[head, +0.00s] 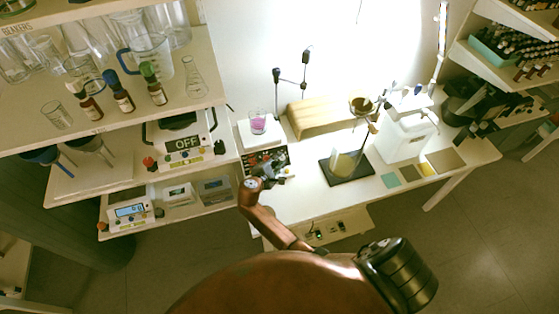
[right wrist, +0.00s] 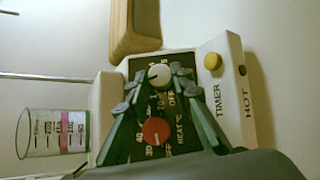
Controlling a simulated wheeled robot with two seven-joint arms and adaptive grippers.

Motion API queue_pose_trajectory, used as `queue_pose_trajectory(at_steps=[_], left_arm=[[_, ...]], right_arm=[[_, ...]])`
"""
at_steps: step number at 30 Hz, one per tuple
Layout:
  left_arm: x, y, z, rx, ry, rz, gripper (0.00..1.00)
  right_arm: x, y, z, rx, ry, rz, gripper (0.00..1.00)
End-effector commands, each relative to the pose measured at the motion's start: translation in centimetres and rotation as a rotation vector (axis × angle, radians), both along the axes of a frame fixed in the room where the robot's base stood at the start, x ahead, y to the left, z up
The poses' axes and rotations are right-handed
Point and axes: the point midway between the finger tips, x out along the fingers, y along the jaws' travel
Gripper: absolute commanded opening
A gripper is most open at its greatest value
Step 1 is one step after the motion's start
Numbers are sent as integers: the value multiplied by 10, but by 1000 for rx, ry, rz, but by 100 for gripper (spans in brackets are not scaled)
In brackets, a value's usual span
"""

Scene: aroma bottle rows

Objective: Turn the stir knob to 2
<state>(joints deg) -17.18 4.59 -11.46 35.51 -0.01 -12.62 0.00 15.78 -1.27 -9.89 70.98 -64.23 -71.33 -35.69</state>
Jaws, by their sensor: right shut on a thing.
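The stirrer hot plate (head: 262,160) stands at the left end of the white bench, with a beaker of purple liquid (head: 258,122) on top. In the right wrist view its dark panel (right wrist: 135,148) has a white knob (right wrist: 158,75) and a red knob (right wrist: 155,130) by the word HEAT. My right gripper (right wrist: 160,76) has its fingertips on both sides of the white knob and is shut on it. Its fingers straddle the red knob. The stir label and the number at the white knob's mark are not readable. My left gripper is not in view.
A yellow button (right wrist: 212,61) sits on the panel's side, near TIMER and HOT. A wooden block (head: 325,117) stands behind the plate. A flask stand (head: 346,168) and a white box-shaped device (head: 405,135) are further right. A glassware shelf (head: 110,125) is at left.

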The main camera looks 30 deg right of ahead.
Motion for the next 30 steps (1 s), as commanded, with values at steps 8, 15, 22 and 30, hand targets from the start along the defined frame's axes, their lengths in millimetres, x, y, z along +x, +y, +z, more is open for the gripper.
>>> queue_pose_trajectory(at_steps=[8, 15, 22, 30], left_arm=[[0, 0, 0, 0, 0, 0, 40], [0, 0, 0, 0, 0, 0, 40], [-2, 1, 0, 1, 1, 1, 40], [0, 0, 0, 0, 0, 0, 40]], right_arm=[[-1, -1, 0, -2, 1, -2, 31], [0, -1, 0, -1, 1, 0, 39], [-3, 4, 2, -1, 0, 1, 39], [-23, 37, 20, 1, 0, 1, 39]])
